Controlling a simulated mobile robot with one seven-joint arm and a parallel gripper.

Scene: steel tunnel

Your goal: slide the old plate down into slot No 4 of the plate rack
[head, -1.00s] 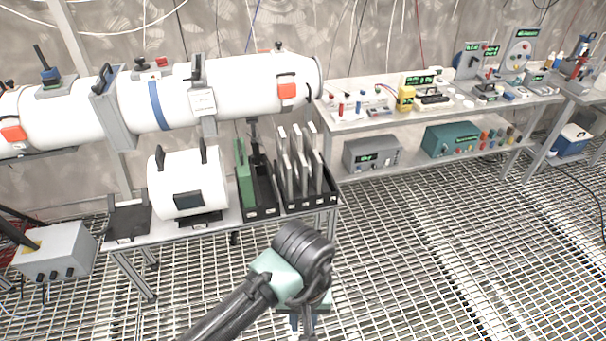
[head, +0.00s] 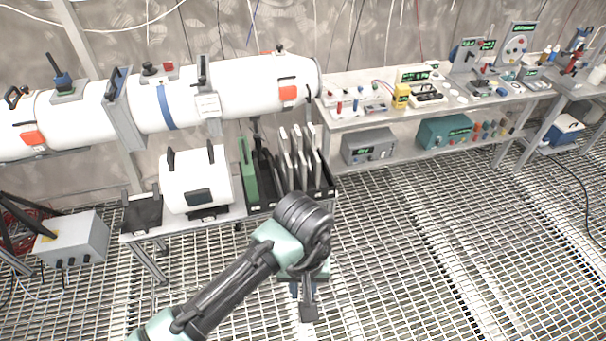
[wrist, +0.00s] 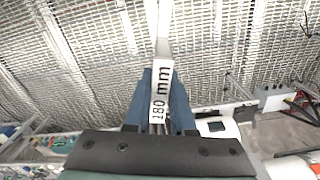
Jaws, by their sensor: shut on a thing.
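My gripper (head: 298,292) hangs over the grating floor in front of the bench, its blue fingers partly hidden by my arm. In the wrist view my gripper (wrist: 160,112) is shut on a thin plate (wrist: 162,92) whose pale edge is marked "180 mm". Whether this is the old plate is not readable. Black racks stand at the bench's right end. The left rack (head: 258,207) holds a green plate (head: 249,172) at its left side. The right rack (head: 328,192) holds several upright grey plates (head: 298,155). The slot numbers are too small to read, and my arm hides part of the racks' front.
A white cylinder (head: 195,175) with black handles sits left of the racks, and a black tray (head: 142,213) beyond it. A long white pipe (head: 245,85) runs above and behind. An instrument bench (head: 345,125) stands to the right. The floor at front right is clear.

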